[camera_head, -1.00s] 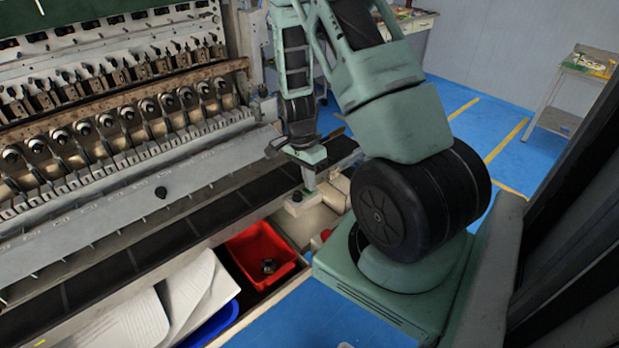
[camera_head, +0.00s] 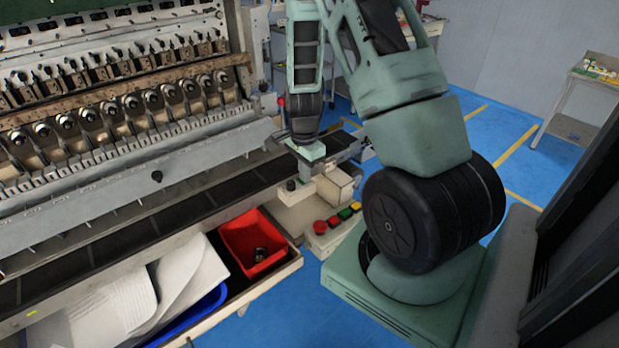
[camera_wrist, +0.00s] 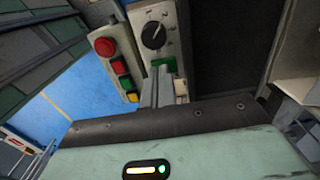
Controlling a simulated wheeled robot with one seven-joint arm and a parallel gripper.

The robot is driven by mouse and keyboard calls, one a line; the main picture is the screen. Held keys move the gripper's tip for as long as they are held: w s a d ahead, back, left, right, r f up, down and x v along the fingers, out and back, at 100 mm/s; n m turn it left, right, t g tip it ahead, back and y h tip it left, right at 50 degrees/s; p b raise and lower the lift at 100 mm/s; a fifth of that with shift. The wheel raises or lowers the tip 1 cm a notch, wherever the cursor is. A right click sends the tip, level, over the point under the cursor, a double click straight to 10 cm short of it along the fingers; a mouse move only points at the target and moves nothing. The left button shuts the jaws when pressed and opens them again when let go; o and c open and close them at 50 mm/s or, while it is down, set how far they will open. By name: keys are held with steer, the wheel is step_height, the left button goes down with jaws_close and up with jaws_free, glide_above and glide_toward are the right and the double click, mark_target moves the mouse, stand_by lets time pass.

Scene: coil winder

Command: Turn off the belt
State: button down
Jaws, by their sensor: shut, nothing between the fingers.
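The dark belt (camera_head: 120,217) runs along the front of the coil winder. At its right end a beige panel carries a black rotary knob (camera_wrist: 153,34), and a green part (camera_wrist: 163,63) shows below the knob. The box also shows in the head view (camera_head: 336,226). My gripper (camera_wrist: 159,76) is shut and empty, its tips overlapping the green part in the wrist view. I cannot tell whether they touch.
A red bin (camera_head: 254,243) and a blue bin (camera_head: 200,312) with white sheets (camera_head: 190,265) stand in the tray in front of the belt. A side table (camera_head: 580,95) stands at the far right. Blue floor (camera_head: 320,310) is open in front.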

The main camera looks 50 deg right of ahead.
steer(key=shift+s+a+f+b, duration=0.25)
steer(key=shift+s+f+b, duration=0.2)
steer(key=shift+s+f, duration=0.25)
steer(key=shift+s, duration=0.15)
stand_by(0.9)
steer(key=shift+w, duration=0.2)
steer(key=shift+w+d, duration=0.2)
steer(key=shift+w, duration=0.4)
steer(key=shift+w+r, duration=0.1)
steer(key=shift+w+r+p, duration=0.1)
steer(key=shift+r+p, duration=0.4)
steer(key=shift+p, duration=0.2)
step_height(320, 180, up, 4)
steer(key=p, duration=0.3)
steer(key=shift+d+r+p, duration=0.1)
steer(key=shift+r+p, duration=0.15)
steer(key=shift+p, duration=0.15)
step_height(320, 180, up, 10)
steer(key=s+b, duration=0.1)
steer(key=shift+s+f+b, duration=0.15)
steer(key=shift+b, duration=0.15)
